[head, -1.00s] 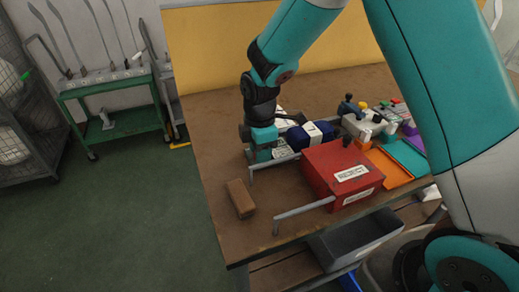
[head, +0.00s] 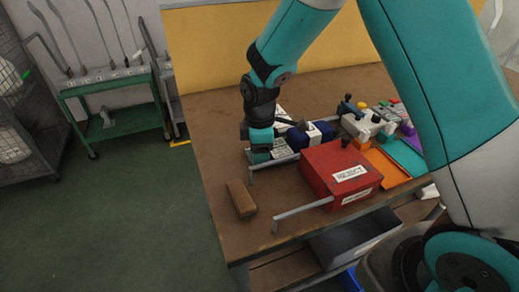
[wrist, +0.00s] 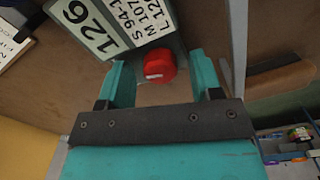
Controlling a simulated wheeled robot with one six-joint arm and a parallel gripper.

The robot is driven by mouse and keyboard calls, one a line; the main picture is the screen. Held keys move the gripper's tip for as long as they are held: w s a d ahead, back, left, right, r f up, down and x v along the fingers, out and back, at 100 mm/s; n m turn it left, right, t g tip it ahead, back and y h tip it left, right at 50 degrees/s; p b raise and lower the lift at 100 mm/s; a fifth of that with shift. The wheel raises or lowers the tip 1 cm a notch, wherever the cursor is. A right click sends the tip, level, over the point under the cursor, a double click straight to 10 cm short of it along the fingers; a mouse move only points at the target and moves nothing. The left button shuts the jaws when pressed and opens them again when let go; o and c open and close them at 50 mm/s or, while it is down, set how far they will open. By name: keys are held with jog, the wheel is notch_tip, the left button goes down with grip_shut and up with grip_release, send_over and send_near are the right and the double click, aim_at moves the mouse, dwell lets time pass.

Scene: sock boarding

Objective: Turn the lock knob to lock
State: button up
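The red lock knob (wrist: 160,66) shows in the wrist view, a rounded knob with a small pale mark on its face. It lies between the two teal fingers of my gripper (wrist: 156,74), with a gap visible on each side. My gripper is open, and I cannot see it touching the knob. A pale plate with large black size figures (wrist: 110,22) sits beside the knob. In the head view, my gripper (head: 259,155) is low over the left part of the bench, and the knob is hidden there.
A red box labelled REJECT (head: 325,158) stands right of my gripper, with a grey rail (head: 300,208) in front. A brown block (head: 241,198) lies at the bench's left edge. A dark blue bundle with a white band (head: 297,138) lies close to my gripper's right.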

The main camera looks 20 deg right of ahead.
notch_tip(320, 180, up, 17)
jog(key=shift+r+p, duration=0.2)
jog(key=shift+p, duration=0.1)
dwell(0.4)
